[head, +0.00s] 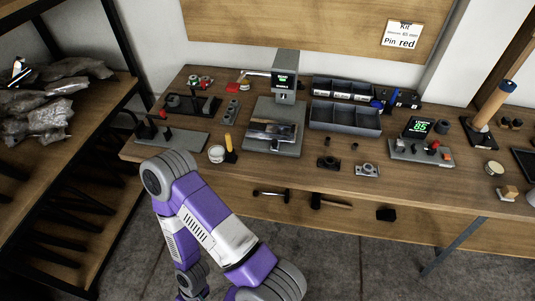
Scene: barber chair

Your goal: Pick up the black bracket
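A small black bracket (328,164) lies on the wooden workbench (300,176), near the front edge and right of the middle. A silver part (368,171) of similar size lies just to its right. A purple and white arm of mine rises from the bottom of the head view, left of the bracket and in front of the bench. It bends at the bench edge and goes back down. Neither of my grippers shows. Nothing touches the bracket.
A grey press-like fixture (274,143) stands left of the bracket. A grey divided bin (345,118) sits behind it. A device with a green display (421,140) is at right. A white cup (216,153) stands near the front edge. Shelves (80,130) are at left.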

